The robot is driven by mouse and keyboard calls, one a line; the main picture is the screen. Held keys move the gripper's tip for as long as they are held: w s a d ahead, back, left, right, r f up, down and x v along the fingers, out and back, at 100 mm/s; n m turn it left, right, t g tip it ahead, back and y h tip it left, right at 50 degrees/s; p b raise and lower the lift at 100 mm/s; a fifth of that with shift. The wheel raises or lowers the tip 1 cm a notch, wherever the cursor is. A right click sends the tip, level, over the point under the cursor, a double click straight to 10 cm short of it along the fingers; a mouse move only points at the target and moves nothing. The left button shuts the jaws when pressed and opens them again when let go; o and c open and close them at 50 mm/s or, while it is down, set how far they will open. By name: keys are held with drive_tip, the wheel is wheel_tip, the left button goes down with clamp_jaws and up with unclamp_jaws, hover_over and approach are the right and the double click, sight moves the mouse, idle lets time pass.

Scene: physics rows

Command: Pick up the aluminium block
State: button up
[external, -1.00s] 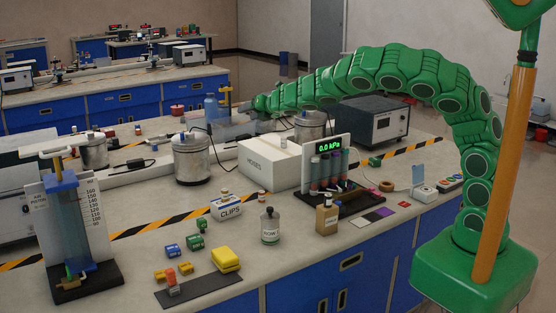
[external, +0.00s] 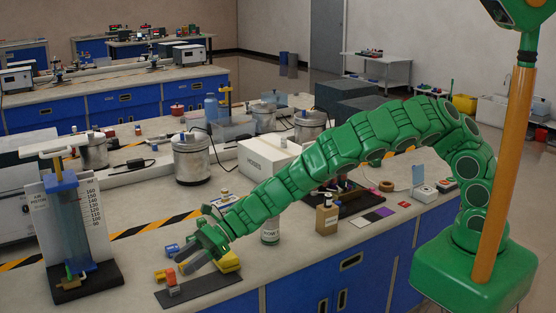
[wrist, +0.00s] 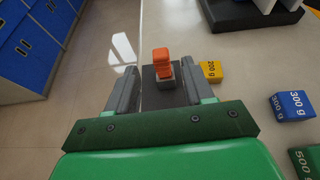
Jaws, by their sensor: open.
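In the external view my gripper (external: 184,262) is just behind and above the block.
A yellow 200 g weight (wrist: 212,75), a blue 300 g weight (wrist: 291,106) and a green 500 g weight (wrist: 304,160) lie to the right. A yellow block (external: 230,261) is beside my gripper. A piston stand (external: 85,275) is left. The bench edge drops to the floor.

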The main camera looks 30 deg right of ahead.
sight(172, 281)
drive_tip(key=shift+x, duration=3.8)
drive_tip(key=shift+r, duration=0.1)
clamp_jaws()
